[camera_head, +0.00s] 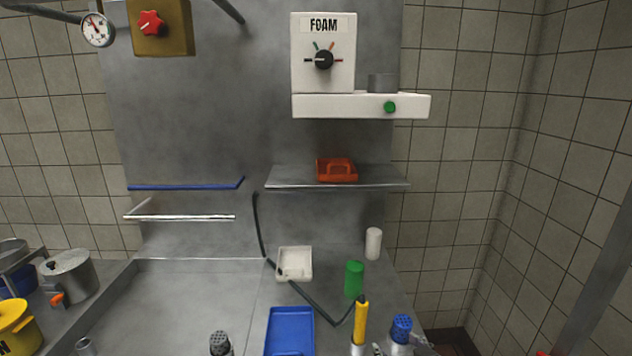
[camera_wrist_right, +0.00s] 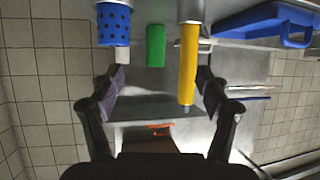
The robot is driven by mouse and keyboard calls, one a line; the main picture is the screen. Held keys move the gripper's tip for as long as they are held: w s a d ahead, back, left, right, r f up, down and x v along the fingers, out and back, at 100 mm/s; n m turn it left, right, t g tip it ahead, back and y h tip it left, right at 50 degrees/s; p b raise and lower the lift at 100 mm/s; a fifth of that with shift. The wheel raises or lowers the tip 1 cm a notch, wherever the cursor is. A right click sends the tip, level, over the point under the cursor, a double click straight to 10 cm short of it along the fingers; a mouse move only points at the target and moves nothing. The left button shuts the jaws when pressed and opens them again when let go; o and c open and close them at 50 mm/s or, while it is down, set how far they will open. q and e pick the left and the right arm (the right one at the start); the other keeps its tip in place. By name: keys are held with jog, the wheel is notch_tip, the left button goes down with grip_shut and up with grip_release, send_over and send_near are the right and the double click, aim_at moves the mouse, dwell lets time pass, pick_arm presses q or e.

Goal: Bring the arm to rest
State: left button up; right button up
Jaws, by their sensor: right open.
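My right gripper (camera_wrist_right: 157,92) shows in the right wrist view with its two dark fingers spread apart and nothing between them. The yellow handle (camera_wrist_right: 188,65) appears near one finger, and I cannot tell whether they touch. In the head view only small parts at the bottom edge, near the blue-capped shaker (camera_head: 402,328), may belong to this gripper. The yellow handle (camera_head: 361,318) stands upright just left of that shaker. My left gripper is not in view.
A green cylinder (camera_head: 354,279), a white cylinder (camera_head: 373,243), a white dish (camera_head: 294,263) and a blue tray (camera_head: 290,330) stand on the metal counter. An orange caddy (camera_head: 337,170) sits on the shelf (camera_head: 290,179) below the FOAM dispenser (camera_head: 323,75). Counter space at left is clear.

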jog(key=s+d+f+m+g+h, duration=0.1)
jog(key=s+d+f+g, duration=0.2)
jog(key=s, duration=0.4)
jog(key=s+d+f+g+h, duration=0.1)
jog(key=s+f+g+h, duration=0.2)
jog(key=s, duration=0.5)
jog(key=s+d+f+m+g, duration=0.1)
jog(key=s+d+f+g, duration=0.15)
jog(key=s+f, duration=0.35)
jog(key=s+d+f+g+b, duration=0.1)
jog(key=s+f, duration=0.1)
jog(key=f, duration=1.2)
jog(key=s+d+f+g+b, duration=0.1)
jog(key=f+b, duration=0.1)
jog(key=f, duration=1.3)
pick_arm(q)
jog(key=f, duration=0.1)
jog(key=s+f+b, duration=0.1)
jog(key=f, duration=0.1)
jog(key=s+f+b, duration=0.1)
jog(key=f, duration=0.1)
pick_arm(e)
jog(key=s+d+f, duration=0.1)
jog(key=s+f, duration=1.7)
jog(key=shift+s+d+g, duration=0.25)
jog(key=shift+s+g, duration=0.05)
jog(key=shift+g, duration=0.05)
